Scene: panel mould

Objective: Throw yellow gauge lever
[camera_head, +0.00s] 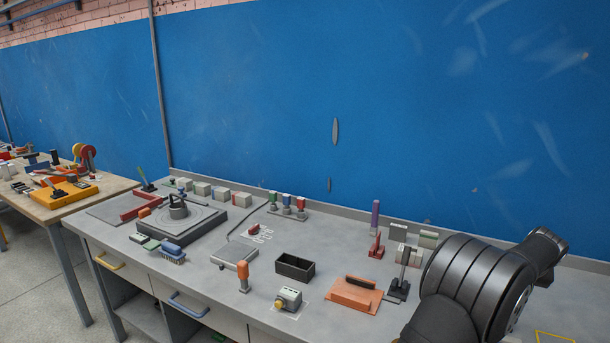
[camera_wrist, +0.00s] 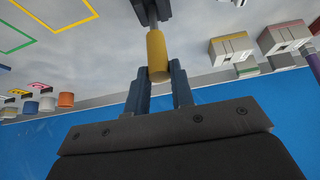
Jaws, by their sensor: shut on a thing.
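In the wrist view, the yellow gauge lever's handle (camera_wrist: 157,55) is an upright-looking yellow cylinder on a dark grey stem and base at the top of the picture. My gripper (camera_wrist: 158,72) has its two dark fingers on either side of the handle's end, shut on it. In the head view, my dark arm fills the lower right. The gripper and the yellow lever are not visible there.
In the head view, a dark lever (camera_head: 404,270) and a red lever (camera_head: 376,243) stand left of my arm. An orange board (camera_head: 354,293) and a black open box (camera_head: 295,267) lie further left. Pale blocks (camera_wrist: 232,46) show right of the handle in the wrist view.

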